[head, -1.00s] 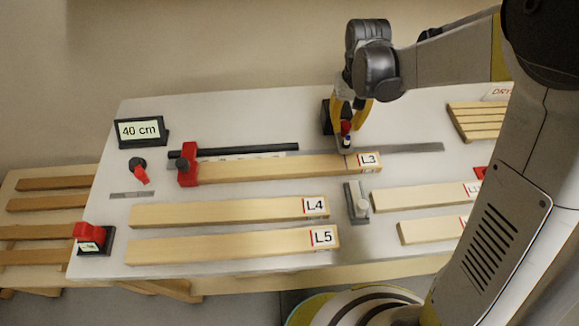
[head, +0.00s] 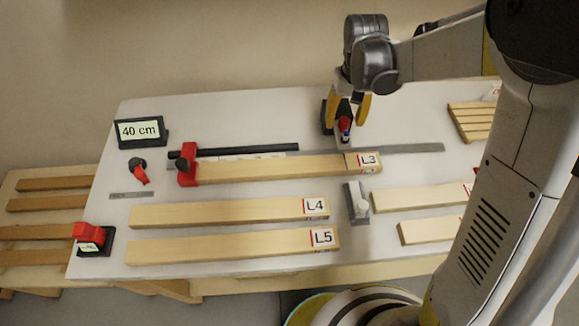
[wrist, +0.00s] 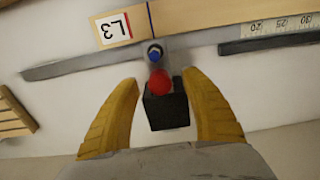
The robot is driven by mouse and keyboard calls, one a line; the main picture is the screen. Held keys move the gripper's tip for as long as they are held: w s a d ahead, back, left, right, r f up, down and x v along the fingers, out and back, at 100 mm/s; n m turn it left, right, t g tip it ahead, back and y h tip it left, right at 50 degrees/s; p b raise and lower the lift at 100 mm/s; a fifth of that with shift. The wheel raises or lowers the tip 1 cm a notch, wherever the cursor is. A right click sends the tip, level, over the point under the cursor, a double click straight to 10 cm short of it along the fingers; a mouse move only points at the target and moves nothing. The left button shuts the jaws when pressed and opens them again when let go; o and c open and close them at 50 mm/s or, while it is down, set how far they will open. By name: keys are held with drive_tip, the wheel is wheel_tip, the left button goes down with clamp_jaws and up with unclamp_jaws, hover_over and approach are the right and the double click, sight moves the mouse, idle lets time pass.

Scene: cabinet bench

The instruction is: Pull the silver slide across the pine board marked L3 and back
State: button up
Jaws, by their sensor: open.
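The pine board marked L3 (head: 270,169) lies left to right on the bench, its labelled end at the right. A silver rail (head: 420,149) runs along its far side and also shows in the wrist view (wrist: 70,69). The silver slide (wrist: 180,52) sits at this rail by the labelled end. A blue-topped pin (wrist: 155,53) and a red knob (wrist: 158,82) are on it, with a black block (wrist: 167,110) behind. My gripper (wrist: 160,83) is open, its yellow fingers on either side of the red knob and block with gaps. Finger contact is not visible.
A red clamp (head: 187,165) stands at the left end of board L3. A black bar (head: 240,150) and a ruler lie behind it. Boards L4 (head: 220,211) and L5 (head: 220,246) lie in front. A small metal stand (head: 357,203) is right of L4.

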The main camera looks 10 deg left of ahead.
drive_tip(key=shift+r+p, duration=3)
drive_tip(key=shift+r, duration=1.5)
drive_tip(key=shift+s+d+r, duration=0.2)
drive_tip(key=shift+d+r, duration=0.05)
drive_tip(key=s+d+m+t+b, duration=0.1)
drive_tip(key=s+d+t+b, duration=0.2)
drive_tip(key=s, duration=0.6)
drive_tip(key=s+d+r+m+t+b, duration=0.1)
drive_tip(key=s+d+t+b, duration=0.3)
drive_tip(key=s, duration=0.5)
drive_tip(key=d+b, duration=0.2)
drive_tip(key=d, duration=0.1)
drive_tip(key=shift+s+d+r, duration=0.25)
drive_tip(key=shift+d+r, duration=0.05)
